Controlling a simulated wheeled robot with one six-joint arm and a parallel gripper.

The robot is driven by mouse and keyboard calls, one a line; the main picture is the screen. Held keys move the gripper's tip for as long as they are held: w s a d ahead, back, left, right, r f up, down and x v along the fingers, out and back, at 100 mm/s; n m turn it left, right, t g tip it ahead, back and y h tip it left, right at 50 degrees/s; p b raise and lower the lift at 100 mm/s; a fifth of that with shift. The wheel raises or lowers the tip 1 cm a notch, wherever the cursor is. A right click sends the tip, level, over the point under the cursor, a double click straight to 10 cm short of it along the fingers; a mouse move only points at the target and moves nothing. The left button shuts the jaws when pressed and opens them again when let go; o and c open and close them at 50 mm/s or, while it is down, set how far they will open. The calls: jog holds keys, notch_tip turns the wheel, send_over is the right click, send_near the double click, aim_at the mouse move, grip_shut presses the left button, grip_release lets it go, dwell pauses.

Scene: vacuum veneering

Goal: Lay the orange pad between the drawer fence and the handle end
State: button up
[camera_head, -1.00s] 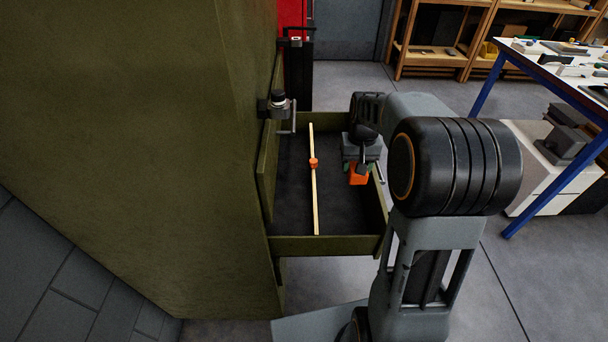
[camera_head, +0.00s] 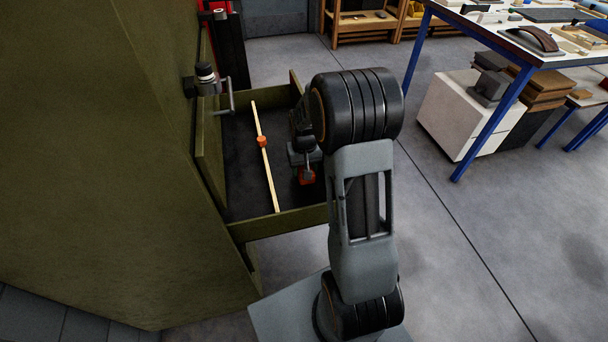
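I cannot tell whether the pad touches the drawer floor. The drawer fence (camera_head: 268,172) is a pale wooden strip with an orange block (camera_head: 262,141) on it, lying lengthwise in the drawer. My arm hides much of the drawer's right end, and no handle shows there.
The green cabinet (camera_head: 90,150) fills the left side. A dark knob and metal lever (camera_head: 207,76) stick out above the drawer. A blue-legged workbench (camera_head: 520,50) and a white cabinet (camera_head: 450,110) stand at the right. The floor between is clear.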

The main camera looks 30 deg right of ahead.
jog(key=shift+f, duration=1.7)
jog(key=shift+b, duration=0.3)
jog(key=shift+f, duration=0.2)
jog(key=o, duration=1)
jog(key=shift+r, duration=0.1)
notch_tip(320, 180, up, 12)
jog(key=shift+f+p, duration=0.1)
jog(key=shift+p, duration=0.8)
jog(key=s+a+r+t, duration=0.1)
jog(key=s+a+r, duration=0.1)
jog(key=s, duration=0.3)
jog(key=s+a+r+n+t, duration=0.1)
jog(key=s+a+r, duration=0.1)
jog(key=s+a, duration=0.2)
jog(key=s+a+r+n+t, duration=0.1)
jog(key=s+a+r, duration=0.1)
jog(key=s, duration=0.5)
jog(key=shift+a+r, duration=0.4)
jog(key=shift+a, duration=0.35)
